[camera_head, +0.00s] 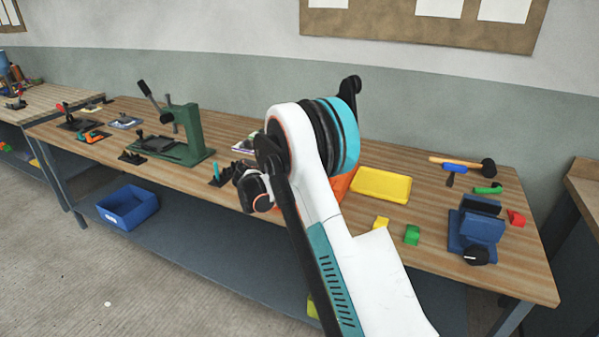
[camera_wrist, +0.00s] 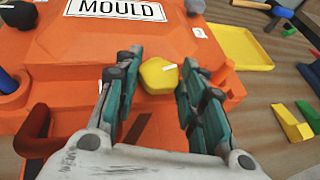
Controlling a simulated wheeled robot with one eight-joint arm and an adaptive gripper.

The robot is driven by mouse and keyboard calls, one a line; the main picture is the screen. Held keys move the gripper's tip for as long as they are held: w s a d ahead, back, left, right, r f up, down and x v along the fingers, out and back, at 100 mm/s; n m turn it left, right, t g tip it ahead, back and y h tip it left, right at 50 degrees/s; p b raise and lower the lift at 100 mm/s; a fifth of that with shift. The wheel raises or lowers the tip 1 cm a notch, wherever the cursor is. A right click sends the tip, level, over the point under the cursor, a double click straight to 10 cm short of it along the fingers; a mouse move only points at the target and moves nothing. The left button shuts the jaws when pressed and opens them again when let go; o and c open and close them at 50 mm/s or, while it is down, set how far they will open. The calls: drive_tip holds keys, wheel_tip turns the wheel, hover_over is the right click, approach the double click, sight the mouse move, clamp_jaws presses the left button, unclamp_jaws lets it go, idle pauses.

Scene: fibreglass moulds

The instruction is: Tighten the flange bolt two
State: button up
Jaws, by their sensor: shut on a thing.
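An orange mould (camera_wrist: 75,45) with a white label reading MOULD fills much of the wrist view. In the head view only a small part of it (camera_head: 343,184) shows behind my arm. A yellow bolt head (camera_wrist: 158,78) with a white mark stands at the mould's near side. My gripper (camera_wrist: 161,66) has its two teal-and-grey fingers on either side of this yellow head and is shut on it. My gripper is hidden in the head view.
A yellow tray (camera_head: 382,186) lies right of the mould. Yellow (camera_head: 381,223) and green (camera_head: 412,235) blocks, a blue vise (camera_head: 477,232) and a mallet (camera_head: 470,164) are farther right. A green press (camera_head: 183,135) stands left. A blue bin (camera_head: 127,207) sits on the lower shelf.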

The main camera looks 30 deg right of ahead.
idle(0.3)
drive_tip(key=o, duration=1)
drive_tip(key=shift+o, duration=0.2)
drive_tip(key=v, duration=1.2)
drive_tip(key=shift+w, duration=0.2)
drive_tip(key=shift+a+f, duration=0.1)
drive_tip(key=shift+a, duration=0.05)
drive_tip(key=shift+c, duration=0.4)
